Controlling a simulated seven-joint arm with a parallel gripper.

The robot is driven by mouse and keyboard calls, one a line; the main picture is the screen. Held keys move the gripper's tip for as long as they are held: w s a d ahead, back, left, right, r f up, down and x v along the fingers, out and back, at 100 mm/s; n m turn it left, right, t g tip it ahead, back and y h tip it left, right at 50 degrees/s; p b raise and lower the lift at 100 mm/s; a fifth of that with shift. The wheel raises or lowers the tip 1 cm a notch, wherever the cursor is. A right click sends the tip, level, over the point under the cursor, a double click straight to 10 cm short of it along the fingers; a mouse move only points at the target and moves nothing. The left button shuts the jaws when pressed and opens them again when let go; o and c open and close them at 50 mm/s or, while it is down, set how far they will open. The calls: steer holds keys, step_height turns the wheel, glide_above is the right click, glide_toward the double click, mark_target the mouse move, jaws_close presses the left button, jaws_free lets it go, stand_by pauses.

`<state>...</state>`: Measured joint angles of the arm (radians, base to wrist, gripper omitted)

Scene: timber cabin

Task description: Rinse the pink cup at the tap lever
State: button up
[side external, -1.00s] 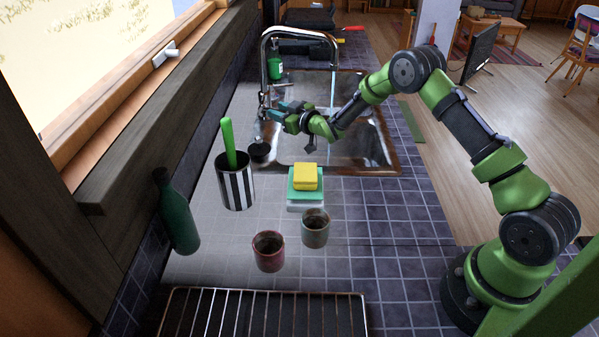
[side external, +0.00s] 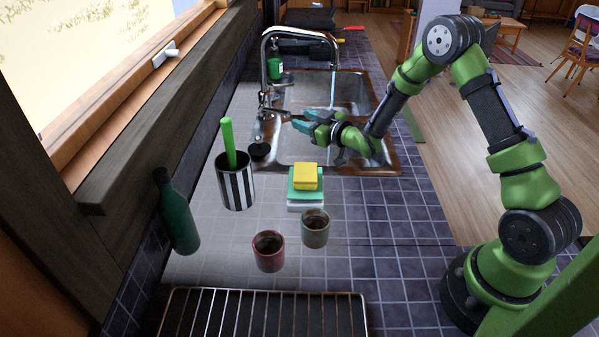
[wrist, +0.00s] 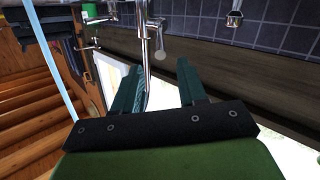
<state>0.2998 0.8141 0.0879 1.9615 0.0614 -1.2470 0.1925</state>
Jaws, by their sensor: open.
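The pink cup (side external: 268,252) stands upright on the counter near the drying rack, well away from the sink; it looks dark inside. The tap (side external: 265,75) arches over the sink, and a thin stream of water (side external: 332,92) falls from its spout. The tap lever (side external: 268,112) is low on the tap's body; the wrist view shows the tap (wrist: 146,60) beyond my fingers. My gripper (side external: 299,121) is open and empty above the sink, to the right of the lever and apart from it. Its two teal fingers (wrist: 160,88) also show in the wrist view.
A grey-green cup (side external: 315,229) stands close right of the pink cup. Behind are stacked sponges (side external: 306,178) and a striped holder (side external: 236,184) with a green handle. A green bottle (side external: 177,215) stands left, a wire rack (side external: 265,312) in front. The tiled counter to the right is clear.

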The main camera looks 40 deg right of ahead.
steer(key=s, duration=0.6)
steer(key=shift+r, duration=0.45)
